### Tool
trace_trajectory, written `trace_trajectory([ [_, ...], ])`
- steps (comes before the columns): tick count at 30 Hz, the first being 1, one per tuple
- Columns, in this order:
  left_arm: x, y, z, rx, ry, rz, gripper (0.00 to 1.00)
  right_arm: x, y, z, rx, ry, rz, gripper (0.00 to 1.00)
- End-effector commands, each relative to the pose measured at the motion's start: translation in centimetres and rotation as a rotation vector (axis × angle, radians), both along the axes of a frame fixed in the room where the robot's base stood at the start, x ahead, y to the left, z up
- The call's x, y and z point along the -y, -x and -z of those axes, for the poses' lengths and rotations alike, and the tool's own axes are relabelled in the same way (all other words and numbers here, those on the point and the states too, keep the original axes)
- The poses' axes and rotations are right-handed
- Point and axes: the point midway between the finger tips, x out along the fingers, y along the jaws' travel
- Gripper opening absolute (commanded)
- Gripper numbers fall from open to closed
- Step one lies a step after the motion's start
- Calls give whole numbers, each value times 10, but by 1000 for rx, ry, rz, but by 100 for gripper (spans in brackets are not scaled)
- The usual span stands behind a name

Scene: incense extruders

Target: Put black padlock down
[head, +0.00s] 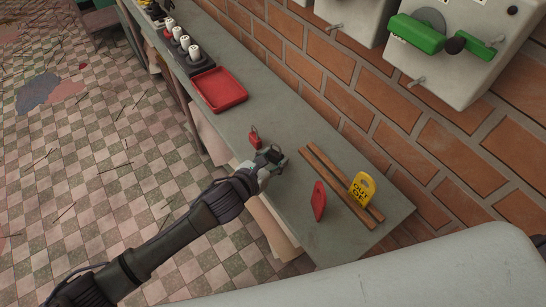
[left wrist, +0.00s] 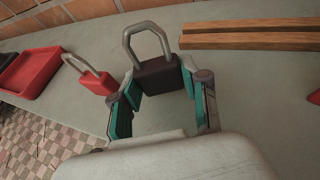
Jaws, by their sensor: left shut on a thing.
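The black padlock (left wrist: 157,76) has a dark body and a grey metal shackle that points up, away from my wrist. My left gripper (left wrist: 163,88) is shut on its body, with one teal-padded finger on each side. In the head view the left gripper (head: 268,161) is over the grey bench, and the black padlock (head: 275,154) shows small at its fingertips. Whether the padlock's underside touches the bench is hard to tell. My right gripper is not in view.
A red tray (head: 219,88) lies farther along the bench (head: 235,128). Wooden strips (head: 325,172), a yellow tag (head: 362,187) and a red tag (head: 319,200) are to the right. A brick wall (head: 300,62) runs behind.

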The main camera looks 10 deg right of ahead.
Motion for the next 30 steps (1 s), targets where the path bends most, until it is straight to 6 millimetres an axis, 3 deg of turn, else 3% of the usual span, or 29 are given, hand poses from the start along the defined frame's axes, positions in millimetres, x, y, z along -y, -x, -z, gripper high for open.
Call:
trace_trajectory([
  [4, 0, 0, 1, 2, 1, 0, 6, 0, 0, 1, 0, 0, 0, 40],
  [5, 0, 0, 1, 1, 0, 0, 50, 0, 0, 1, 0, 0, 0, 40],
  [9, 0, 0, 1, 0, 0, 0, 70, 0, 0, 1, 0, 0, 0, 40],
  [18, 0, 0, 0, 0, 0, 0, 70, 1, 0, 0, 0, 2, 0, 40],
  [23, -1, 1, -15, -1, 2, -1, 70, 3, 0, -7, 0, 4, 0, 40],
  [30, -36, 35, -31, 2, -3, 0, 70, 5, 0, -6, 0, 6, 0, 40],
])
